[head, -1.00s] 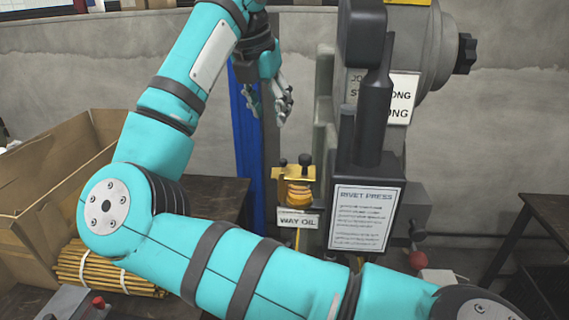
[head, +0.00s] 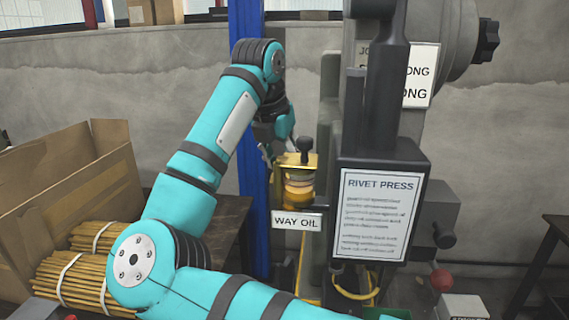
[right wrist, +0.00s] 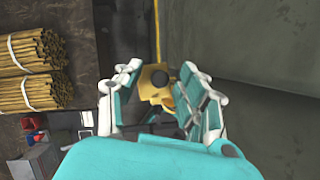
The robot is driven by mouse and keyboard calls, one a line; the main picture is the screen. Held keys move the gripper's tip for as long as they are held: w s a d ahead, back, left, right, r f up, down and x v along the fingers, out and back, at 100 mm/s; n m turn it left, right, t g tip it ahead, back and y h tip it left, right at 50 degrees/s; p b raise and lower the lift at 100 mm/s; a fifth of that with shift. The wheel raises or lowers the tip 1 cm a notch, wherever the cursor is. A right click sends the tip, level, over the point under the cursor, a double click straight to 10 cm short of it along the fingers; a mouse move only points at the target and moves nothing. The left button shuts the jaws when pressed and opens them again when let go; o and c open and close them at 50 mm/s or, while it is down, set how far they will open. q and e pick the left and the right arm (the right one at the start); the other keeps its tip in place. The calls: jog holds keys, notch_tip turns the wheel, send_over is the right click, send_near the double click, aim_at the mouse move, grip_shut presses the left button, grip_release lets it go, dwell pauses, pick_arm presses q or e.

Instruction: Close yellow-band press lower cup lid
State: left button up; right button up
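The lower cup (head: 299,186) is an amber and gold oiler on the rivet press, above the "WAY OIL" label. A gold plate with a black knob (head: 304,146) is at its top; I cannot tell how far its lid is open. My right gripper (head: 273,148) is just left of the cup's top, partly hidden by its own wrist. In the right wrist view my right gripper (right wrist: 160,98) is open, its fingers spread, with the gold cup top (right wrist: 153,76) and black knob (right wrist: 188,75) showing between and beyond them. Contact is unclear. My left gripper is not seen.
The rivet press (head: 375,213) stands right of the cup, with a red ball handle (head: 441,279). A blue post (head: 247,60) rises behind my right arm. A cardboard box (head: 70,165) and bundled rods (head: 75,282) are at the left.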

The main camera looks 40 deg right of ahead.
jog(key=shift+c, duration=0.6)
grip_shut()
